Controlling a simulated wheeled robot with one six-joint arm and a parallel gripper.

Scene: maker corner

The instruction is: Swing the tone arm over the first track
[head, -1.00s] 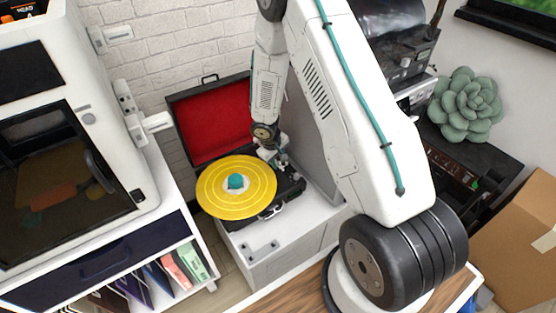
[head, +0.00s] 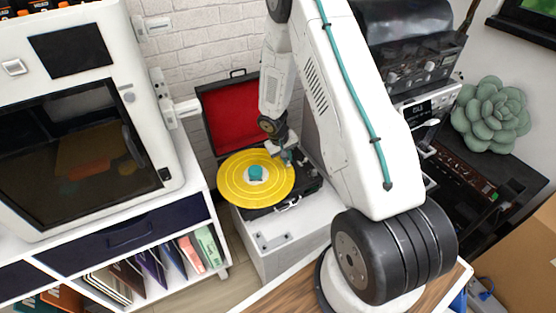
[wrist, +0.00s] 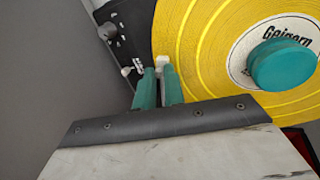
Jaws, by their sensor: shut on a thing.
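The yellow record (head: 236,188) lies on the black turntable (head: 312,184), with a teal knob (head: 255,173) at its centre. The record (wrist: 185,45) and the teal knob (wrist: 283,65) also show in the wrist view. My gripper (head: 284,157) is at the record's upper right edge, pointing down. In the wrist view its teal fingers (wrist: 158,84) are close together at the record's outer edge, shut on the tone arm (wrist: 162,64). Only a pale end and small silver parts of the tone arm show; the fingers hide the rest. Its height above the record cannot be told.
The turntable's red-lined lid (head: 230,115) stands open behind. A white cabinet (head: 285,235) carries the turntable. A white printer (head: 80,120) stands at the left and dark equipment (head: 405,55) at the right. A silver knob (wrist: 108,31) sits beside the record.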

